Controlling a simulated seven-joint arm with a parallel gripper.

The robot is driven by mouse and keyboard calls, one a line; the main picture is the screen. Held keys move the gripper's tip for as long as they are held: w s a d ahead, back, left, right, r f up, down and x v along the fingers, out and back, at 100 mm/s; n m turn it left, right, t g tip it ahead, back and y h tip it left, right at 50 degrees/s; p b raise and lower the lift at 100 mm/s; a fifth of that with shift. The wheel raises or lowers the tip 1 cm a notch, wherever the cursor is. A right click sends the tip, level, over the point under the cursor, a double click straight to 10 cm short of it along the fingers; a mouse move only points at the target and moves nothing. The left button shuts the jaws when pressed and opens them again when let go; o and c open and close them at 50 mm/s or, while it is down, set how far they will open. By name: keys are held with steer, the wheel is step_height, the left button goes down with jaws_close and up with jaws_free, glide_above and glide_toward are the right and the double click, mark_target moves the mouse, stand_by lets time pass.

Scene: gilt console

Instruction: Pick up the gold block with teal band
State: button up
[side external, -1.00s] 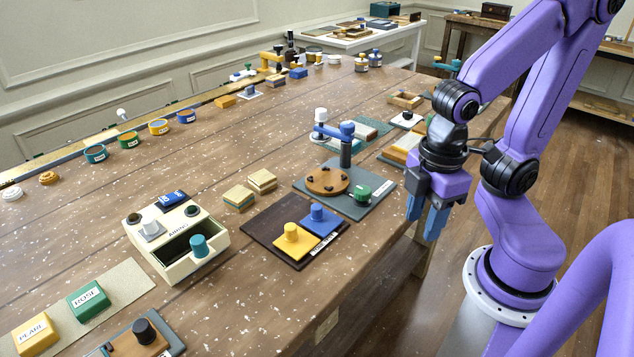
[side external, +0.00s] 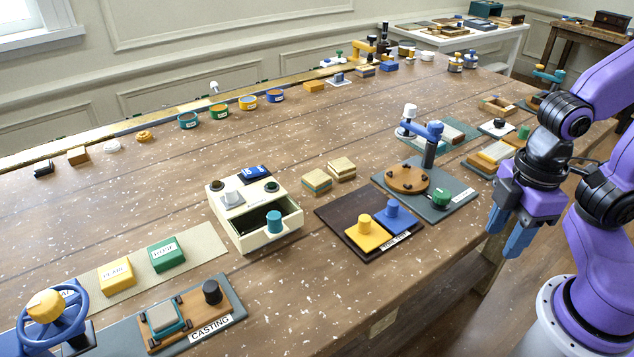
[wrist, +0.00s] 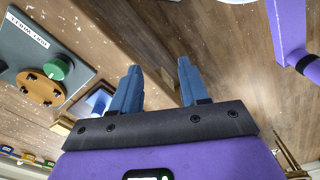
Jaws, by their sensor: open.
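The gold block with teal band (side external: 317,182) lies on the wooden table, between the cream drawer box and a dark brown board. A similar gold block (side external: 341,168) sits just behind it to the right; its band colour is hard to tell. My gripper (side external: 507,233) hangs beyond the table's front edge, well to the right of both blocks. It is open and empty, with its blue fingers apart. In the wrist view my gripper (wrist: 158,68) has nothing between its fingers but floor and table edge. I cannot make out the banded block in that view.
The cream box (side external: 252,238) has an open drawer with a teal knob. The board with yellow and blue knobbed blocks (side external: 345,245) and a grey plate with a blue crank post (side external: 432,152) stand between my gripper and the blocks. Bare table lies behind the blocks.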

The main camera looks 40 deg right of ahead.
steer(key=o, duration=0.6)
step_height(320, 180, up, 8)
steer(key=n+h, duration=0.2)
steer(key=n, duration=0.5)
glide_above(316, 177)
steer(key=a, duration=0.3)
steer(key=d+f, duration=0.1)
steer(key=f, duration=0.4)
steer(key=d+f, duration=0.1)
steer(key=f, duration=0.5)
steer(key=d+f, duration=0.1)
steer(key=f, duration=0.4)
steer(key=shift+f, duration=0.2)
